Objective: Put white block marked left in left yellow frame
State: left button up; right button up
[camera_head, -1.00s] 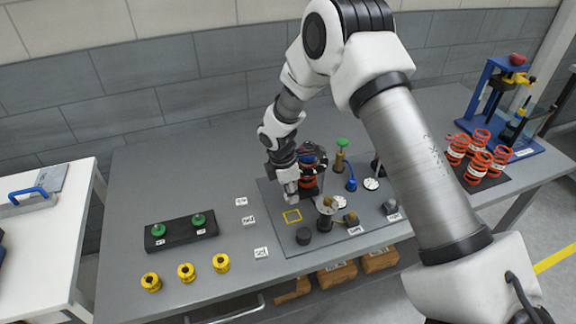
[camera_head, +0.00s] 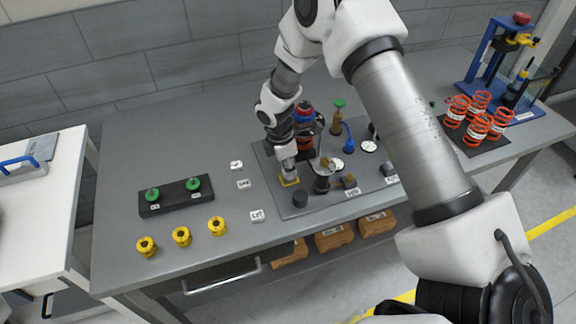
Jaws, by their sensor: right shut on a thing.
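The gripper covers the far part of the frame, and I cannot tell whether the thing touches the mat. White blocks with dark marks lie left of the mat: a far one (camera_head: 236,165), a middle one (camera_head: 243,184) and a near one (camera_head: 257,215). Their marks are too small to read surely. My left gripper is not in view.
A red and blue part (camera_head: 304,112) stands close behind the gripper. A black rack (camera_head: 176,198) and yellow rings (camera_head: 182,237) are at left.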

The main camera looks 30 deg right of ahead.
jog(key=shift+p, duration=0.3)
jog(key=shift+f+b, duration=0.4)
jog(key=shift+f, duration=0.5)
jog(key=shift+r, duration=0.1)
dwell(0.4)
jog(key=shift+p, duration=0.45)
